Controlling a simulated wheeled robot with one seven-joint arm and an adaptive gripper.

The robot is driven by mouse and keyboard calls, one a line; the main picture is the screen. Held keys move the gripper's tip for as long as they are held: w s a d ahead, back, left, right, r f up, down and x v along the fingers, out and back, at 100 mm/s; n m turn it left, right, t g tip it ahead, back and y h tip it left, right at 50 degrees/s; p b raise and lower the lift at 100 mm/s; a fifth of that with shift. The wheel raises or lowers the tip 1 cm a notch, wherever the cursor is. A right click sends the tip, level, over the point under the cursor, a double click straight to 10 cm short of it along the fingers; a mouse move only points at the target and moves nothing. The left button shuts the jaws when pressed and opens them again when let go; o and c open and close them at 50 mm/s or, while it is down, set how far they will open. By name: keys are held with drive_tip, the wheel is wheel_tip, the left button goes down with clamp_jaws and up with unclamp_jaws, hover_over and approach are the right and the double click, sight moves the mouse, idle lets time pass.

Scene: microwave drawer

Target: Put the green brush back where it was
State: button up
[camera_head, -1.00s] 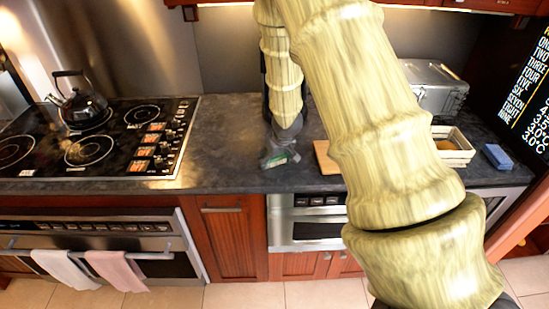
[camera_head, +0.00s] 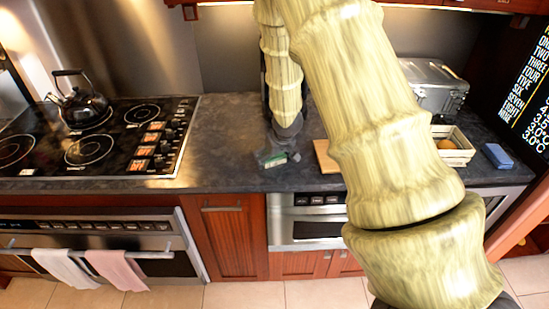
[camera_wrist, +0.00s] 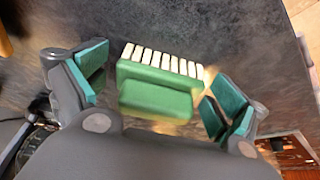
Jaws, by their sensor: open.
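The green brush (camera_wrist: 157,95), with a row of pale bristle blocks along one side, lies on the dark countertop in the wrist view. It also shows as a small green and white shape in the head view (camera_head: 276,160). My gripper (camera_wrist: 152,88) is open, with one teal-padded finger to the left of the brush and one to its right. A gap shows on the left side; the right finger is close to the brush. In the head view my gripper (camera_head: 274,155) is low at the counter, around the brush.
A wooden board (camera_head: 326,157) lies just right of my gripper. Further right are a crate (camera_head: 455,150), a blue block (camera_head: 497,156) and a metal box (camera_head: 436,88). A stove with a black kettle (camera_head: 80,100) is at left. The counter (camera_head: 228,150) between stove and gripper is clear.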

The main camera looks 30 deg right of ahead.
drive_tip(key=v, duration=1.2)
idle(0.3)
idle(0.4)
